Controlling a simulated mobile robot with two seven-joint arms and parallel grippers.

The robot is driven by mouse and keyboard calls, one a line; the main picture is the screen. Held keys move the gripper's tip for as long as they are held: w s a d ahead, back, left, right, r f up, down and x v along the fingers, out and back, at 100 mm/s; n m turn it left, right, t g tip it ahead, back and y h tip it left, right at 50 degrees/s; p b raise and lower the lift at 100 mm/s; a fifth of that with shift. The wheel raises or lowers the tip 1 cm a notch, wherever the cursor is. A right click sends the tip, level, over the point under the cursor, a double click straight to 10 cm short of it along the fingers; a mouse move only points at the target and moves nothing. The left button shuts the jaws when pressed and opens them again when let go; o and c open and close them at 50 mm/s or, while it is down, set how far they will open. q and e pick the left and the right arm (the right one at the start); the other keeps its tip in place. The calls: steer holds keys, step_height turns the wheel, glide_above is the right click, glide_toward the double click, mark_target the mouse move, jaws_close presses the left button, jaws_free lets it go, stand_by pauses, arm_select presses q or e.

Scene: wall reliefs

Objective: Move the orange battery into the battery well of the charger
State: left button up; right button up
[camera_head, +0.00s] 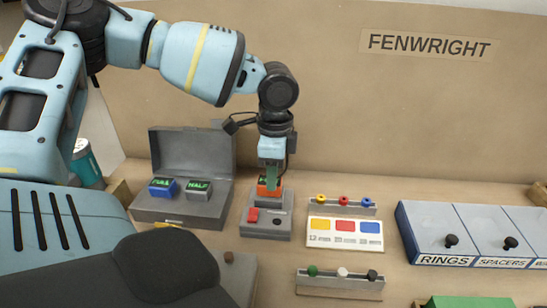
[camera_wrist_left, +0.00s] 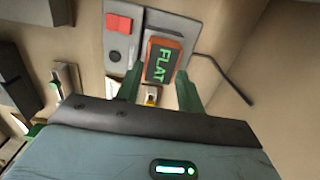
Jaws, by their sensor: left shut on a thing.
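The battery is over the charger's back part. The battery well is hidden, and I cannot tell whether the battery is seated. My right gripper is out of view.
An open grey case (camera_head: 190,212) left of the charger holds a blue FULL battery (camera_head: 162,187) and a grey HALF battery (camera_head: 199,190). A colour card (camera_head: 345,234) and knob racks (camera_head: 340,284) are to the right. Labelled bins (camera_head: 450,240) stand farther right.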

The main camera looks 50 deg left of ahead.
arm_select(q)
steer(key=shift+f, duration=0.15)
steer(key=o, duration=1.4)
steer(key=shift+c, duration=0.2)
step_height(320, 180, up, 8)
steer(key=shift+d, duration=0.15)
